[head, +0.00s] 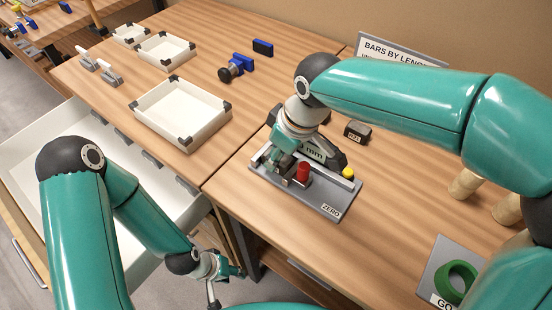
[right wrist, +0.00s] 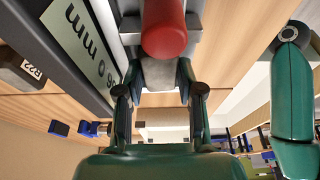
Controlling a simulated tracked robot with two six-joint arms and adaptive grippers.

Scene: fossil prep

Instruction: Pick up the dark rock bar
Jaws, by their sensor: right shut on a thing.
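A short dark block with a pale label (head: 357,132) lies on the table behind the measuring device; it also shows at the left of the right wrist view (right wrist: 24,68). My right gripper (head: 287,168) is down at the grey measuring device (head: 335,198). In the right wrist view its fingers (right wrist: 160,95) are closed on a grey block (right wrist: 158,73) beside a red knob (right wrist: 164,32). I cannot tell whether this block is loose or part of the device. My left gripper (head: 222,268) hangs low, off the table's front edge; its fingers are too small to read.
White trays (head: 182,112) stand at the left. Blue-handled items (head: 236,66) lie behind. A green ring (head: 459,280) on a grey plate and wooden cylinders (head: 466,184) are at the right. An open drawer (head: 60,150) juts out at left.

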